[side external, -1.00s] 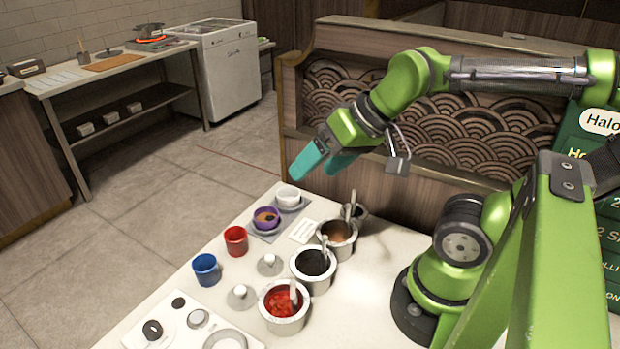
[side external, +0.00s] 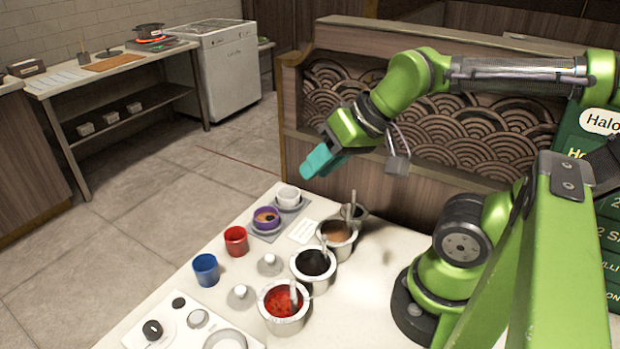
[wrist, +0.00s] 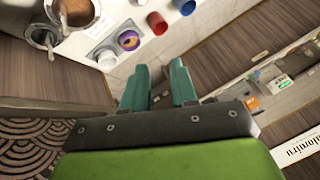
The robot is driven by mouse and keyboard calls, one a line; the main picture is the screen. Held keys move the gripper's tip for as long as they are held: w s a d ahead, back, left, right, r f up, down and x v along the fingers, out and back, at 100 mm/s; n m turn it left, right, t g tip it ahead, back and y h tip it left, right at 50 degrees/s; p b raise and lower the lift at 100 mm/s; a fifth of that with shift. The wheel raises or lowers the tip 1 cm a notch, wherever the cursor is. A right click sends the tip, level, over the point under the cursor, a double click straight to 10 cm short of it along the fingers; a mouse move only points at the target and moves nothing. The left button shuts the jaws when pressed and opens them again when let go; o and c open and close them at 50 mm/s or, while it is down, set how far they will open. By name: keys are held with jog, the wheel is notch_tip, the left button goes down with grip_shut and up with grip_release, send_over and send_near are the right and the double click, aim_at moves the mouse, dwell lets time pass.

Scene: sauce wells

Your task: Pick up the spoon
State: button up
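Several metal spoons stand in the sauce pots, handles up. One spoon (side external: 293,296) leans in the red sauce pot (side external: 284,320). Another spoon (side external: 324,246) rises by the black sauce pot (side external: 314,283). A third spoon (side external: 352,203) rises behind the brown sauce pot (side external: 344,249); their bowls are hidden. In the wrist view, a spoon handle (wrist: 50,41) shows at the upper left. My gripper (side external: 308,170) hangs high above the far end of the counter, away from the spoons. In the wrist view, its teal fingers (wrist: 160,66) are apart with nothing between them.
A purple bowl (side external: 266,218), a white cup (side external: 288,194), a red cup (side external: 236,241) and a blue cup (side external: 206,270) line the counter's left edge. Two lids (side external: 269,264) lie beside the pots. A wooden partition (side external: 450,150) stands behind. The counter's right part (side external: 365,290) is clear.

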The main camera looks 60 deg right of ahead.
jog(key=w+d+f+m+g+h, duration=0.2)
jog(key=d, duration=0.5)
jog(key=n+g, duration=0.2)
jog(key=g, duration=0.3)
send_over(352, 202)
jog(key=f, duration=1)
jog(key=shift+s+d+f, duration=0.15)
jog(key=shift+d+f, duration=0.1)
jog(key=shift+f, duration=0.15)
jog(key=shift+w+d+f, duration=0.1)
jog(key=shift+f, duration=1.25)
jog(key=shift+w+d+f, duration=0.1)
jog(key=shift+f, duration=1.25)
jog(key=shift+c, duration=0.4)
grip_shut()
